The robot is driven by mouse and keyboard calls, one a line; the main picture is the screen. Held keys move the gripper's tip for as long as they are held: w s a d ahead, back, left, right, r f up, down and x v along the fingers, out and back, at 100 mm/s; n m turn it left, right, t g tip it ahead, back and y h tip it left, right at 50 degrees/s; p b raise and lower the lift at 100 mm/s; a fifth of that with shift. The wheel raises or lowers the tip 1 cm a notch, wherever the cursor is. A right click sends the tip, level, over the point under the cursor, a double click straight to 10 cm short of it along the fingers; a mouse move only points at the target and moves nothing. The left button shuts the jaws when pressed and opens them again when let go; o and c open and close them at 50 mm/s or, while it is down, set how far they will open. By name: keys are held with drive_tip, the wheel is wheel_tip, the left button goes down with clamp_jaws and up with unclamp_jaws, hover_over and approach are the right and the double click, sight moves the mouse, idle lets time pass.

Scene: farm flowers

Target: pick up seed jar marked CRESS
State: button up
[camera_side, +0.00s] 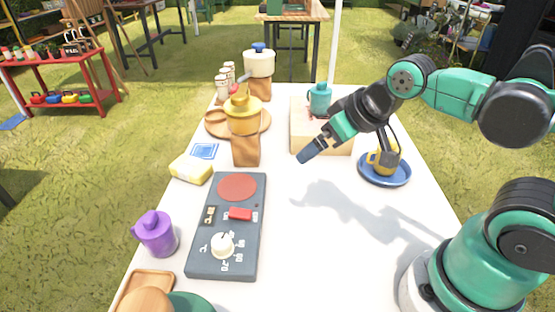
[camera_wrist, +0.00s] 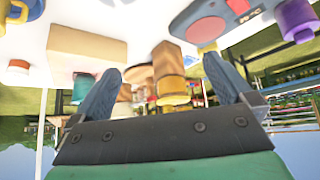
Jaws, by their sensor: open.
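Several small pale seed jars (camera_side: 225,80) with brownish tops stand in a row at the far left of the table, beside a white pot. Their labels are too small to read, so I cannot tell which is marked CRESS. My gripper (camera_side: 308,152) is in the air above the middle of the table, nearer the camera and to the right of the jars. In the wrist view its two fingers (camera_wrist: 160,90) are spread apart with nothing held between them. The wrist view appears upside down, and I cannot make out the jars clearly there.
A yellow pot on a brown block (camera_side: 246,150) and a round wooden board (camera_side: 262,122) stand between gripper and jars. A white pot (camera_side: 259,64) stands beside the jars. A wooden box (camera_side: 325,140) bears a teal mug (camera_side: 320,98).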

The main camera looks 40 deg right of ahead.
wheel_tip(320, 180, up, 6)
drive_tip(key=w+d+r+m+g+h, duration=0.1)
drive_tip(key=w+d+r+m, duration=0.15)
drive_tip(key=w+d, duration=0.55)
drive_tip(key=w+d+r+m+h, duration=0.1)
drive_tip(key=w+d+r+m, duration=0.2)
drive_tip(key=d, duration=0.9)
drive_tip(key=d+f+m+h, duration=0.15)
drive_tip(key=d+f, duration=0.25)
drive_tip(key=d, duration=0.5)
drive_tip(key=d+f+m+y, duration=0.1)
drive_tip(key=d+f+m, duration=0.15)
drive_tip(key=d, duration=0.75)
drive_tip(key=shift+n+g+h, duration=0.25)
drive_tip(key=shift+n+g, duration=0.05)
drive_tip(key=shift+n, duration=0.15)
drive_tip(key=f, duration=0.8)
drive_tip(key=a+f, duration=0.1)
drive_tip(key=f, duration=0.3)
drive_tip(key=shift+s+f, duration=0.15)
drive_tip(key=shift+x, duration=2.8)
